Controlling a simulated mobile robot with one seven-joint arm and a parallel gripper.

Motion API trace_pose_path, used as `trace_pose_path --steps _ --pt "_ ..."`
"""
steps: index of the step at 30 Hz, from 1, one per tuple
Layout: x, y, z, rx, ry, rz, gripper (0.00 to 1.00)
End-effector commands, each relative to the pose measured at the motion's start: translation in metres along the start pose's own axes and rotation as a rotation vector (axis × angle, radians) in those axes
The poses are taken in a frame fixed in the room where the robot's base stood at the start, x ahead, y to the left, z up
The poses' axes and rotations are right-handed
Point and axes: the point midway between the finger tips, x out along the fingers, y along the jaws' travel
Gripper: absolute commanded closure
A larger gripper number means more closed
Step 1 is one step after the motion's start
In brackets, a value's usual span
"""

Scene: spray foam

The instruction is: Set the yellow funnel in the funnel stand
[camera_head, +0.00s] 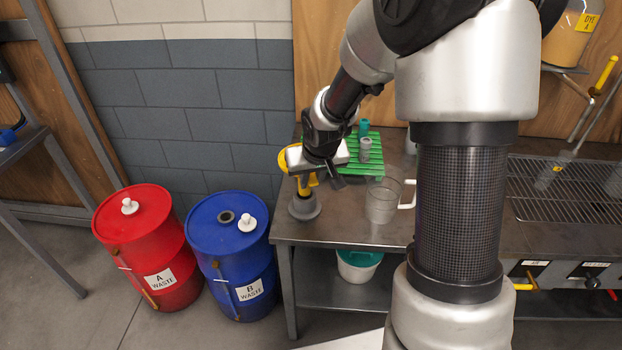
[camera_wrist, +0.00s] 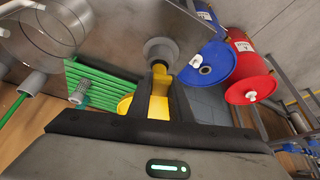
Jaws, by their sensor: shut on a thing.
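The yellow funnel (camera_head: 307,184) is in my gripper (camera_head: 318,170), over the left front part of the steel table. In the wrist view, the yellow funnel (camera_wrist: 160,82) shows between the dark fingers of my gripper (camera_wrist: 160,98), which are shut on it. A grey, cone-shaped base, which looks like the funnel stand (camera_head: 304,207), stands on the table just below the funnel. In the wrist view the stand (camera_wrist: 160,46) lines up with the funnel's far end. I cannot tell whether they touch. My gripper hides part of the funnel.
A clear beaker (camera_head: 382,203) stands to the right of the stand. Red (camera_head: 145,240) and blue (camera_head: 229,250) waste drums stand on the floor left of the table (camera_head: 340,235).

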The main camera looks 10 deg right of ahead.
Motion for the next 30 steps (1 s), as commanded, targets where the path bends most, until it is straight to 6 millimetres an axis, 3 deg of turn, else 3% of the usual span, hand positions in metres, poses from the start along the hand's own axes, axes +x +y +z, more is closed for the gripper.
trace_pose_path --steps 30 --pt "0.024 0.000 0.011 0.001 0.000 0.000 1.00"
